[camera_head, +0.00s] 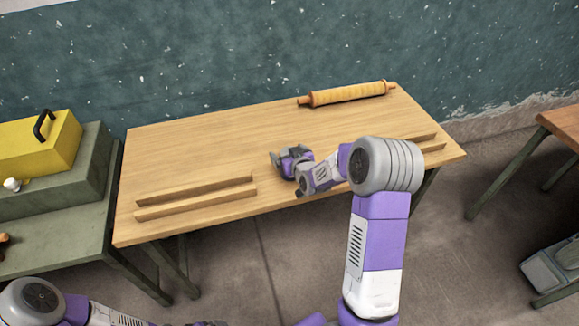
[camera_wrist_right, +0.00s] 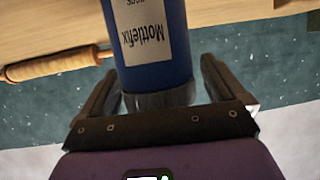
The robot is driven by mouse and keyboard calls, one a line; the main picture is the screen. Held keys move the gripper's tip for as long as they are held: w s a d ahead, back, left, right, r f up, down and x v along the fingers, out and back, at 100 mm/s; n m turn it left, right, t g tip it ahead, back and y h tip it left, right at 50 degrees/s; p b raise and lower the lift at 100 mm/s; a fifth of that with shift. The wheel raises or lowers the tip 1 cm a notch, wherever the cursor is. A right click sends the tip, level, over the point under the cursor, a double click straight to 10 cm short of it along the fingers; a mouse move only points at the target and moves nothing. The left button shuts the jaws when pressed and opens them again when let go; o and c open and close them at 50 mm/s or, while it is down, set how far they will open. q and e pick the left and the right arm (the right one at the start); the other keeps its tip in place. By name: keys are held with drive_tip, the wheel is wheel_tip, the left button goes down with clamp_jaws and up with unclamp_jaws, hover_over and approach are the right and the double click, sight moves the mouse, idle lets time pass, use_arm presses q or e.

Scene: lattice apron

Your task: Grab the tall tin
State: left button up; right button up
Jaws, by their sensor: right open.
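The tall tin (camera_wrist_right: 175,70) is blue with a pale label reading "Mottlefix", upside down in the right wrist view. It stands between the two dark fingers of my right gripper (camera_wrist_right: 158,58), with a gap on each side, and its far end runs out of the frame. My right gripper is open. In the head view my right gripper (camera_head: 279,160) is over the middle of the wooden table (camera_head: 190,150), and I cannot make out the tin there. My left gripper (camera_head: 208,323) barely shows at the bottom edge, too cut off to read.
A rolling pin (camera_head: 347,94) lies at the table's back right. Low wooden strips (camera_head: 195,195) lie along the front left, and more (camera_head: 420,142) at the right. A yellow box (camera_head: 40,145) stands on a green bench at the left. The table's back left is clear.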

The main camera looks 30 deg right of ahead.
drive_tip(key=shift+w+f, duration=0.15)
drive_tip(key=shift+w, duration=0.15)
drive_tip(key=shift+c, duration=0.3)
drive_tip(key=c, duration=1)
